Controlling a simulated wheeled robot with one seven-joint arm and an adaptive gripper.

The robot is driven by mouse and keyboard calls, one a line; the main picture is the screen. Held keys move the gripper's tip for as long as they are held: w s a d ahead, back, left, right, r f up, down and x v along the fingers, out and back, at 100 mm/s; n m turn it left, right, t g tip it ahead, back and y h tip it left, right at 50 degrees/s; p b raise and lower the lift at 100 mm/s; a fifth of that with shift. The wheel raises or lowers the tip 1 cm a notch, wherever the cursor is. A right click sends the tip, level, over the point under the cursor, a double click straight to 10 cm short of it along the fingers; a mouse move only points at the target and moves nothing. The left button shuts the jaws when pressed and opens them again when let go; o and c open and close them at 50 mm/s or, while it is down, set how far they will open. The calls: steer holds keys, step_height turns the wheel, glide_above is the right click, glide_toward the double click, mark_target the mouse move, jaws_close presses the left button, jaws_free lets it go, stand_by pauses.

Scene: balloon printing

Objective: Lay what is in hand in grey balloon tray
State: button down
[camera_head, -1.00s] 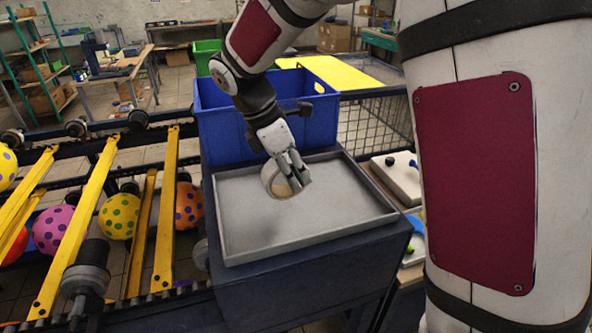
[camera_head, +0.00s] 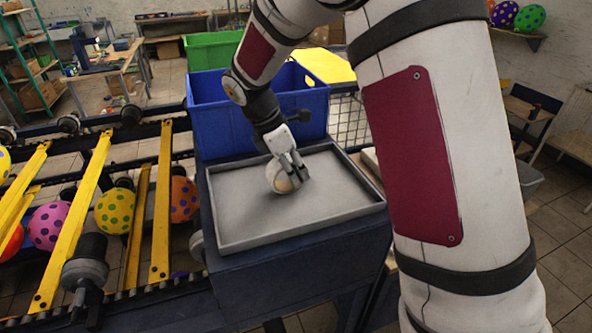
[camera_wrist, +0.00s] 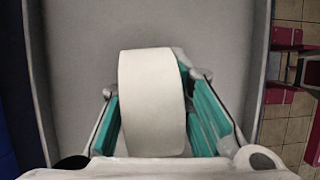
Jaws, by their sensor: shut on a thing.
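My gripper (camera_head: 291,172) is shut on a white roll (camera_head: 279,179), which looks like a roll of tape. In the wrist view the roll (camera_wrist: 152,100) sits between the green-padded fingers (camera_wrist: 160,122), its broad outer face towards the camera. The grey balloon tray (camera_head: 238,228) is a shallow, rimmed tray on a dark stand. The roll is over the tray's floor, inside its rim; I cannot tell whether it touches the floor. The tray floor (camera_wrist: 80,62) fills most of the wrist view and is otherwise empty.
A blue crate (camera_head: 225,120) stands right behind the tray, with a green crate (camera_head: 212,50) beyond it. To the left, a rack with yellow bars (camera_head: 162,200) holds several dotted balloons (camera_head: 115,211). The tray's front and right areas are clear.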

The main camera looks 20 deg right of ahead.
steer(key=c, duration=1.3)
jaws_free()
steer(key=shift+f, duration=0.1)
steer(key=b+v, duration=0.2)
steer(key=v, duration=0.9)
steer(key=shift+w+r, duration=0.1)
steer(key=shift+r, duration=0.2)
steer(key=shift+a+r, duration=0.2)
steer(key=shift+r, duration=0.2)
